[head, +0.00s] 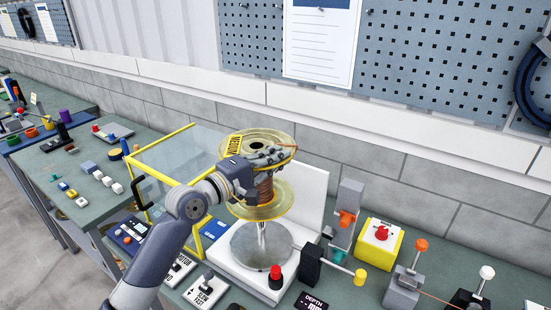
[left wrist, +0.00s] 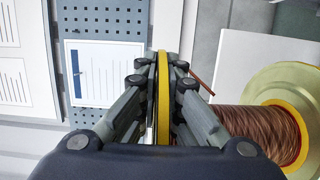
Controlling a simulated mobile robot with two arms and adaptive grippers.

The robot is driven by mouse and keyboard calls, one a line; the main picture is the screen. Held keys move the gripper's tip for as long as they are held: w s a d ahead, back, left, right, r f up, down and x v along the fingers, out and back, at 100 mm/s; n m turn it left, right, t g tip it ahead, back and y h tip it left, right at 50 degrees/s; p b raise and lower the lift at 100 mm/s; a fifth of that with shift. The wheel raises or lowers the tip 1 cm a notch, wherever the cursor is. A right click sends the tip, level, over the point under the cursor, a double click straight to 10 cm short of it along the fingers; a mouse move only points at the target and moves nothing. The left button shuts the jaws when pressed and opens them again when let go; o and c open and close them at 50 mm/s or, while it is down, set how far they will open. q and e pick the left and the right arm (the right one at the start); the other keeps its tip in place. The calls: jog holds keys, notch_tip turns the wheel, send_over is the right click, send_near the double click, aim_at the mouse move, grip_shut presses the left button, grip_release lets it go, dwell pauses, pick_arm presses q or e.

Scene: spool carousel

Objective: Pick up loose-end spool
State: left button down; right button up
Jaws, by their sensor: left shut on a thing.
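A spool of copper wire with clear yellow flanges (head: 272,203) is upright above the round grey plate (head: 258,250) of a white stand. A thin rod (head: 262,232) shows between the spool and the plate; I cannot tell if the spool is still around the rod. My left gripper (head: 272,158) is shut on the spool's upper flange. In the left wrist view a yellow-edged flange is between the fingers (left wrist: 164,75), with the copper winding (left wrist: 262,132) to the right. A short loose wire end (left wrist: 203,84) sticks out near the fingers. My right gripper is not in view.
A yellow-framed clear guard (head: 170,155) stands left of the spool. A white panel (head: 312,185) is behind it. A red-knobbed black post (head: 275,278), a black block with a yellow-tipped lever (head: 310,264) and a yellow button box (head: 380,242) stand close by.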

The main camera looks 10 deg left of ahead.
pick_arm(q)
jog(key=shift+s+a+r, duration=0.1)
jog(key=shift+r, duration=0.35)
jog(key=s+d+v, duration=0.1)
jog(key=d+v, duration=0.1)
jog(key=v, duration=0.7)
jog(key=s+d+b+v, duration=0.1)
jog(key=d+v, duration=0.1)
jog(key=v, duration=0.8)
jog(key=shift+s+a+f, duration=0.15)
jog(key=shift+s, duration=0.3)
